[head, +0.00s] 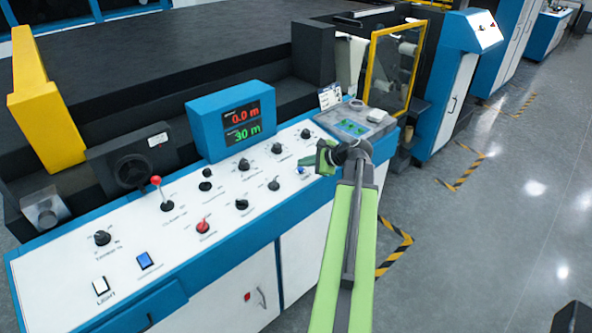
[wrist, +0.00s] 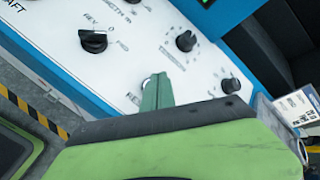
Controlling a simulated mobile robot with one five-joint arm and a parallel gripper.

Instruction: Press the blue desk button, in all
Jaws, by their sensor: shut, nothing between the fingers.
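My green gripper (head: 308,161) is over the right part of the desk, far from the square button. In the wrist view its fingers (wrist: 157,92) are together and empty, over the white panel. I cannot tell whether they touch it.
A display (head: 238,122) rises behind. Grey floor (head: 480,240) is open at right.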

